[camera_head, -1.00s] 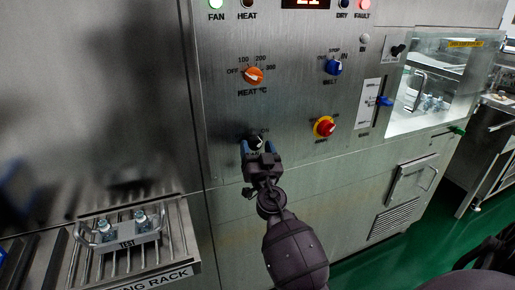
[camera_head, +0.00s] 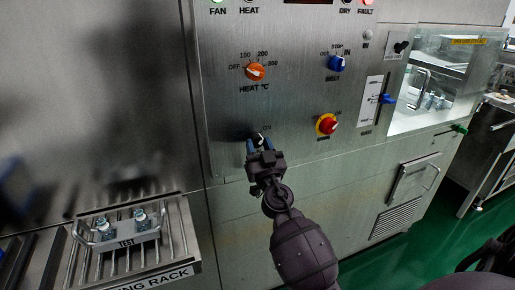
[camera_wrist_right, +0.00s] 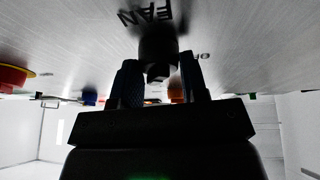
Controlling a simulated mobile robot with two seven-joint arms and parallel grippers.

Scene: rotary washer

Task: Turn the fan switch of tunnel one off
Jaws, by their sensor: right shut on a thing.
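The fan switch (camera_head: 259,138) is a small black knob low on the left of the steel panel. In the head view it is partly covered by my right gripper (camera_head: 260,148), which reaches it from below and is shut on it. In the right wrist view the dark knob (camera_wrist_right: 158,50) is between the two fingers of my right gripper (camera_wrist_right: 161,80), below an upside-down FAN label. The direction of its pointer cannot be made out. The green fan lamp (camera_head: 218,2) shows at the top edge. My left gripper is not in view.
Above the switch is the orange heat knob (camera_head: 255,72). To the right are the blue belt knob (camera_head: 336,63) and a red knob on a yellow ring (camera_head: 326,124). A metal rack (camera_head: 185,225) with a TEST carrier (camera_head: 125,242) stands at lower left.

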